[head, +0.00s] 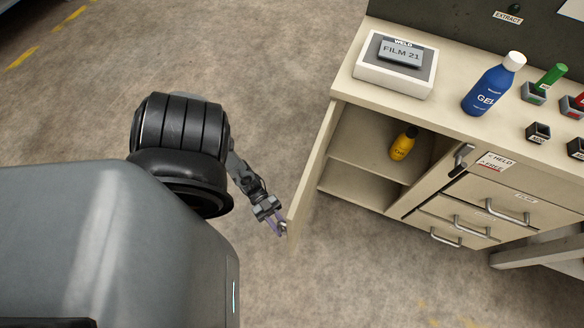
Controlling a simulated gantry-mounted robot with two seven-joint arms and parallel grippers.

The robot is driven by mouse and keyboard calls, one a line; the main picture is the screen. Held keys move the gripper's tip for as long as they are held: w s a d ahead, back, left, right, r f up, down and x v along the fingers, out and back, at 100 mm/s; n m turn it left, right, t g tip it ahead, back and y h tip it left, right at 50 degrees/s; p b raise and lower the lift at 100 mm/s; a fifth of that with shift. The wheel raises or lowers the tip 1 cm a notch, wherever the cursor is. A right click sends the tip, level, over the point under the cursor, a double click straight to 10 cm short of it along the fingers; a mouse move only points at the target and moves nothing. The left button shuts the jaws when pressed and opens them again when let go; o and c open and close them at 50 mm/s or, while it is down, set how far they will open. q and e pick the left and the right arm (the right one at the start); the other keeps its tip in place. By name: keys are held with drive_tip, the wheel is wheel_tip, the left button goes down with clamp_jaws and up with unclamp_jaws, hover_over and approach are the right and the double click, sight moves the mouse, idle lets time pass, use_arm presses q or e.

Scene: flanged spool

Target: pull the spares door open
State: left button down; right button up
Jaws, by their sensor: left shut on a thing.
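The spares door (312,180) is a beige panel at the left end of the cabinet. It stands swung out from the cabinet front and is seen nearly edge-on. The cabinet's inside shows, with a shelf (372,150) and a yellow bottle (403,144) on it. My left gripper (279,226) is at the door's free end, on its left side, shut on what seems to be the door's handle, mostly hidden by the fingers. My right gripper is out of view.
Drawers (480,215) with bar handles and a latch (461,158) are right of the open compartment. On top stand a blue gel bottle (493,88), a white FILM 21 box (396,72) and small dark blocks.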

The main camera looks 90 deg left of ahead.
use_arm(q)
drive_tip(key=c, duration=1.2)
unclamp_jaws()
drive_tip(key=v, duration=1)
drive_tip(key=shift+s+a, duration=0.2)
drive_tip(key=shift+a, duration=0.15)
